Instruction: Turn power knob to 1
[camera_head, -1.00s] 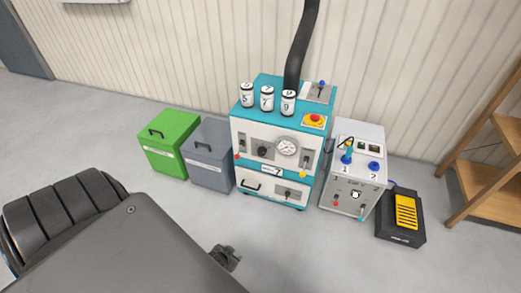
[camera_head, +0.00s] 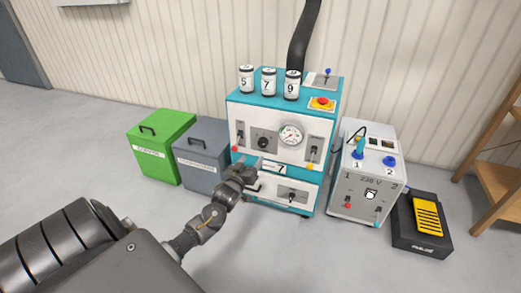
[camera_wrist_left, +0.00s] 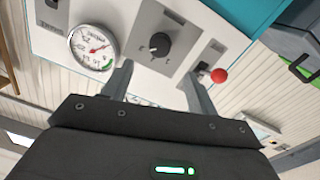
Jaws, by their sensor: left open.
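A black round knob (camera_head: 263,143) sits on the white front panel of the teal machine (camera_head: 240,101), left of a dial gauge (camera_head: 291,134). In the left wrist view the knob (camera_wrist_left: 154,46) lies ahead between my fingers, apart from them, and its scale marks are too small to read. A white knob (camera_head: 370,195) under "230 V" is on the grey box (camera_head: 350,180), between marks 1 and 2. Which knob is the power knob is not clear. My left gripper (camera_head: 243,172) is open and empty, in front of the teal machine; its fingers (camera_wrist_left: 158,88) show apart.
Green (camera_head: 160,150) and grey (camera_head: 203,155) bins stand left of the machine. Cans 5, 7 and 9 (camera_head: 268,82) stand on top, with a red stop button (camera_head: 322,101). A lever with a red ball (camera_wrist_left: 218,75) is near the fingers. A black-yellow pedal (camera_head: 427,220) is right.

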